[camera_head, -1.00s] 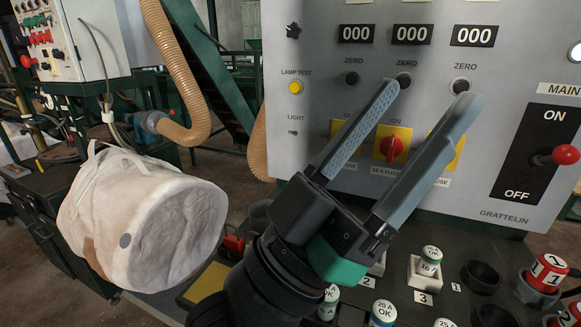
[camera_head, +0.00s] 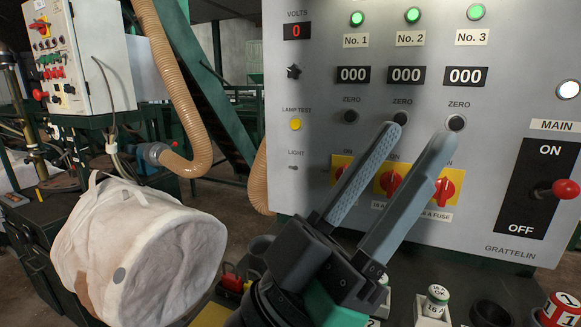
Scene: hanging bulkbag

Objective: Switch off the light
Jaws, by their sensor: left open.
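A grey control panel (camera_head: 315,105) fills the right half of the view. On its left side is a LIGHT label (camera_head: 296,153) with a very small dark switch (camera_head: 293,168) just under it. The switch is too small to tell its position. My left gripper (camera_head: 417,136) is open, its two long grey fingers pointing up and slightly right in front of the panel. The fingers partly hide the red rotary switches. My right gripper is not in view.
Above the light switch are a yellow lamp test button (camera_head: 295,125) and a black selector (camera_head: 293,71). A main switch with a red knob (camera_head: 566,189) is at right. A white bulk bag (camera_head: 130,250) hangs at left, near a tan hose (camera_head: 180,85). Fuses stand on the lower desk.

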